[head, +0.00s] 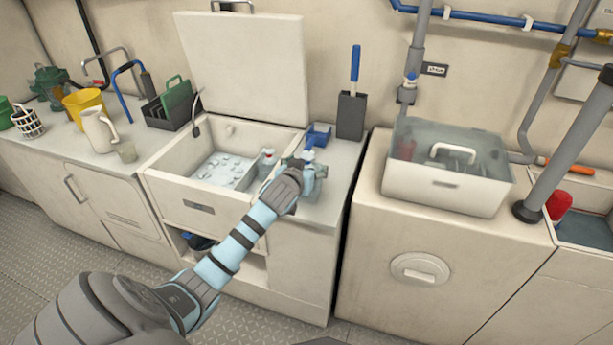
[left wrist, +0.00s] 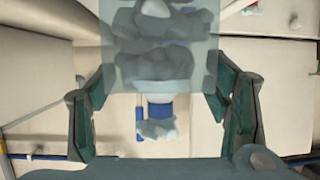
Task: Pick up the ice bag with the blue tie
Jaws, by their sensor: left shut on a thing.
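The ice bag with the blue tie (left wrist: 152,45) is a clear bag of grey-white ice lumps. Its neck is gathered by a blue band in the left wrist view. My left gripper (left wrist: 160,92) has a finger on each side of the bag and is shut on it. In the head view my left gripper (head: 300,172) is at the counter right of the ice bin, hiding part of the bag (head: 318,172). I cannot tell whether the bag touches the counter. Another bag (head: 267,158) with a reddish tie stands at the bin's right side. My right gripper is out of view.
The open ice bin (head: 170,180) holds loose ice, its lid (head: 245,70) raised behind. A blue scoop (head: 318,135) and a dark holder with a blue-handled tool (head: 352,112) stand behind my gripper. A clear-lidded box (head: 440,192) stands on the right cabinet.

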